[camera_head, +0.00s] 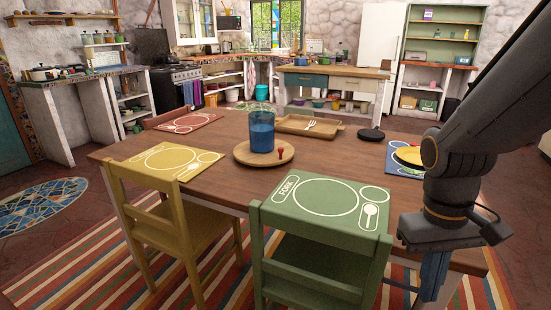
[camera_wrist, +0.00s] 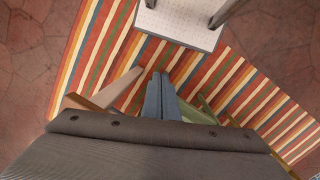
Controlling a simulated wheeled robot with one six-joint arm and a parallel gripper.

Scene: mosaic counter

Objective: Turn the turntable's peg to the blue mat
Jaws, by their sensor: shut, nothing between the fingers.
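The turntable (camera_head: 243,158) is a round wooden disc on the table. A small red peg (camera_head: 280,150) stands near its right edge, and a tall blue tumbler (camera_head: 261,131) stands on it. The blue mat (camera_head: 393,168) lies at the table's right end, partly hidden by my arm, with a yellow plate (camera_head: 407,155) on it. My gripper (camera_head: 433,285) points down at the right front, well away from the turntable. In the wrist view its blue fingers (camera_wrist: 160,78) are together and empty above the striped rug. The turntable does not show in the wrist view.
A green mat (camera_head: 300,213), yellow mat (camera_head: 150,176) and red mat (camera_head: 186,121) lie around the turntable. A wooden tray (camera_head: 290,129) and dark round object (camera_head: 371,135) sit behind it. Green chair (camera_head: 310,255) and yellow chair (camera_head: 165,225) stand at the near side.

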